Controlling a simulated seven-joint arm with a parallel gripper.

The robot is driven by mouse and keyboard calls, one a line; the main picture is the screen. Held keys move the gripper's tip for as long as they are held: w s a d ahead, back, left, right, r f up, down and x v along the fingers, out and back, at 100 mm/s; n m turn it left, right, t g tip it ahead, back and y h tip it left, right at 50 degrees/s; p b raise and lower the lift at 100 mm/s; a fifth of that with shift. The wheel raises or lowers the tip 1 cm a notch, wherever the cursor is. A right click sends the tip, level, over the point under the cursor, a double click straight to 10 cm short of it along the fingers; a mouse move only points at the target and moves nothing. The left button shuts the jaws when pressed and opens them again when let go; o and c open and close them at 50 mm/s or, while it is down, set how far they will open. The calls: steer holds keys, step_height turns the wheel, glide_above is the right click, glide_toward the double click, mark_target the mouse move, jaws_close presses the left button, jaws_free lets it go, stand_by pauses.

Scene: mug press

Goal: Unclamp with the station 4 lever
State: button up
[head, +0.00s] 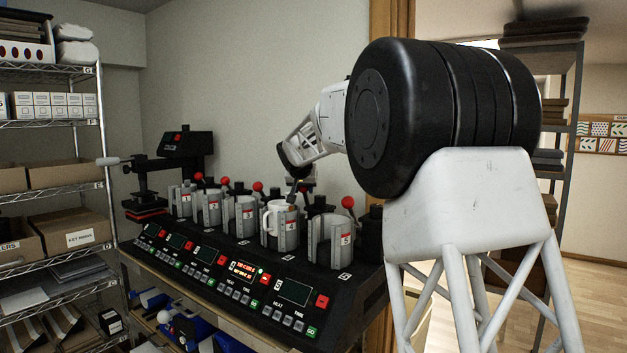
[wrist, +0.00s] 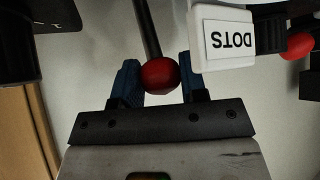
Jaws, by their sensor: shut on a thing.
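The station 4 lever's red knob (wrist: 160,76) sits between the blue fingers of my gripper (wrist: 158,82) in the wrist view, its dark rod running up and away. The fingers are shut on the knob. In the head view my gripper (head: 296,184) is above and behind the station 4 clamp, and hides that knob. A white mug (head: 269,222) stands upright in the grey station 4 clamp (head: 288,231). The station 4 display (head: 246,269) is lit with orange text, too small to read.
Red lever knobs of neighbouring stations stand close by, including station 3 (head: 258,187) and station 5 (head: 347,202). The other clamps, such as station 5's (head: 330,241), look empty. A white block labelled DOTS (wrist: 222,40) is near my gripper. A wire shelf (head: 55,190) stands left.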

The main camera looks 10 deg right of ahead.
steer(key=shift+s+a+f, duration=0.1)
steer(key=shift+s+a, duration=0.1)
steer(key=shift+s, duration=0.05)
steer(key=o, duration=0.7)
steer(key=shift+s+a+r, duration=0.1)
steer(key=shift+s+r, duration=0.1)
steer(key=shift+r, duration=0.85)
steer(key=shift+s+a+r, duration=0.1)
steer(key=shift+s+r, duration=0.15)
steer(key=shift+r, duration=0.85)
steer(key=shift+s+r, duration=0.2)
steer(key=shift+r, duration=0.85)
steer(key=shift+v, duration=3)
